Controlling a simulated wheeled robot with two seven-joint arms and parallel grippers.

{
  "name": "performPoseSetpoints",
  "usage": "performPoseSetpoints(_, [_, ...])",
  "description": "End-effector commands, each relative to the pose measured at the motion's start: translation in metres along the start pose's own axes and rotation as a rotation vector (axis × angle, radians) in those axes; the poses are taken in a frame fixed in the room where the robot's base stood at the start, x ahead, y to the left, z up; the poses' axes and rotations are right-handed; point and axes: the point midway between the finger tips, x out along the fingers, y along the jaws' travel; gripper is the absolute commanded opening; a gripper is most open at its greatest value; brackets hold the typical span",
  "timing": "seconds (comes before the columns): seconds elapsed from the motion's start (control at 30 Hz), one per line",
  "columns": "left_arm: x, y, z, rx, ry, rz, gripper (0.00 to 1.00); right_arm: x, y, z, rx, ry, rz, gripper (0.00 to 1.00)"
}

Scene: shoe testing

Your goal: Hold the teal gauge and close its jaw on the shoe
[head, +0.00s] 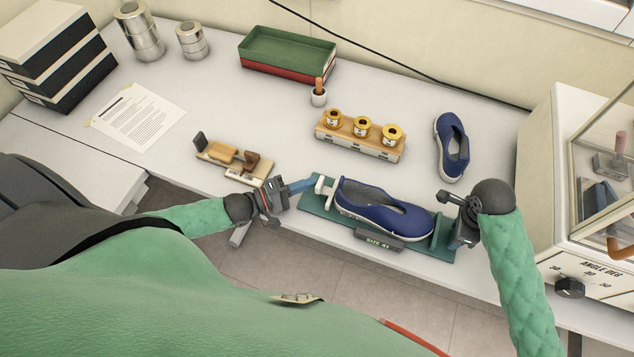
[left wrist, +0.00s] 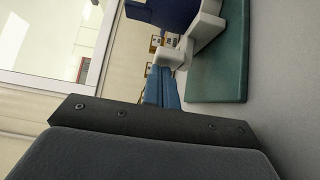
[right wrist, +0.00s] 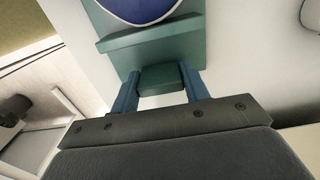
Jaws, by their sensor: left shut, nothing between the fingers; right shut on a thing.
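The teal gauge (head: 318,227) lies on the table near its front edge, with a dark label on its front side. A blue shoe (head: 385,206) with a white sole lies on it, toe to the right. The white jaw (head: 325,190) stands at the shoe's left end; it also shows in the left wrist view (left wrist: 205,30). My left gripper (head: 309,184) is shut and empty, its blue fingertips at the jaw; I cannot tell whether they touch. My right gripper (right wrist: 160,92) is shut on the teal block at the gauge's right end (right wrist: 160,78).
A second blue shoe (head: 452,147) lies behind. A wooden rack with yellow spools (head: 361,135) stands behind the gauge, and a small wooden device (head: 233,160) is at left. A glass-fronted machine (head: 570,200) stands at right. A green tray (head: 288,50) is at the back.

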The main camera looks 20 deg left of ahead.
Motion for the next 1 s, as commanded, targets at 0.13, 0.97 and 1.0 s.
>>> performPoseSetpoints(0.13, [-0.013,0.0,-0.015,0.004,0.0,-0.003,0.0,0.0,0.0,0.0,0.0,0.0,0.0,0.18])
performPoseSetpoints(0.97, [-0.119,-0.001,-0.027,0.003,0.003,-0.004,0.0,0.0,-0.001,-0.002,0.002,0.004,0.0,0.18])
performPoseSetpoints(1.0, [-0.121,-0.001,-0.027,0.003,0.003,-0.003,0.0,0.0,-0.001,-0.002,0.002,0.004,0.0,0.18])
